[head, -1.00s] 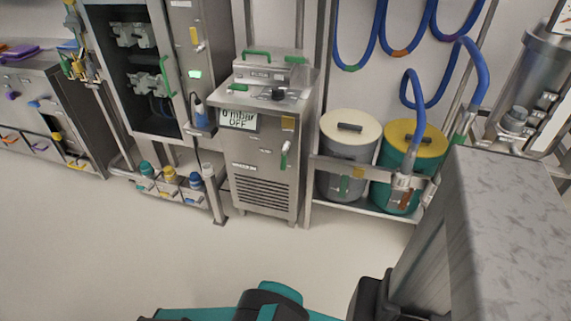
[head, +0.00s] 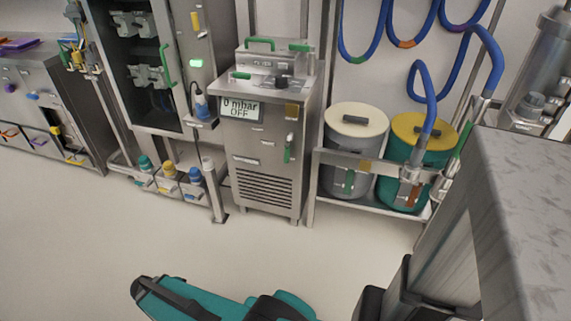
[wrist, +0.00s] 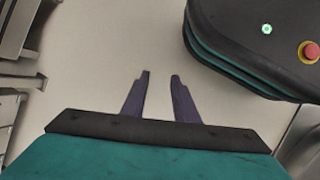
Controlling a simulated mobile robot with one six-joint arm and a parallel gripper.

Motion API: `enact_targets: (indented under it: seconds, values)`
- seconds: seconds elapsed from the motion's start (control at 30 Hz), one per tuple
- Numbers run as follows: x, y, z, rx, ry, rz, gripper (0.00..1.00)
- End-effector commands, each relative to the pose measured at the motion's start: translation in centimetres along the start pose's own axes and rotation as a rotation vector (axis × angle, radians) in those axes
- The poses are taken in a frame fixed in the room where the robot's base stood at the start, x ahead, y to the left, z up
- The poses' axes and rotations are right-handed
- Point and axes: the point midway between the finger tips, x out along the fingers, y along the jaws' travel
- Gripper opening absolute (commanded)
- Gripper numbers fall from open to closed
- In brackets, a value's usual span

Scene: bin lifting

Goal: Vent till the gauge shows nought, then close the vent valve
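The gauge display (head: 240,108) on the front of the steel cabinet (head: 262,190) reads "0 mbar OFF". A green-handled lever (head: 288,148) with a white upper part hangs about upright on the cabinet front, right of the display. Another green handle (head: 240,76) and a dark fitting (head: 277,82) are on the cabinet top. I cannot tell for certain which of these is the vent valve. My gripper (wrist: 159,78) is open and empty over bare floor in the wrist view, apart from the cabinet. Its fingers are not visible in the head view.
Two lidded drums, one grey (head: 347,160) and one teal (head: 435,160), stand on a low rack right of the cabinet. Blue hoses (head: 425,80) hang above. Small bottles (head: 168,171) sit in holders at left. The floor (head: 90,240) in front is clear.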

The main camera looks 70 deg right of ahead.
Motion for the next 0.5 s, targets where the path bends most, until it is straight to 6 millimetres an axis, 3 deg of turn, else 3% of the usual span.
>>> enact_targets:
  seconds: [0.03, 0.23, 0.5]
  values:
    - [1.2, 2.2, -0.8, -0.017, -0.003, 0.035, 0.27]
    - [2.0, 10.7, -0.8, -0.109, -0.050, 0.178, 0.27]
    - [2.4, 22.1, 1.6, -0.219, -0.176, 0.348, 0.27]
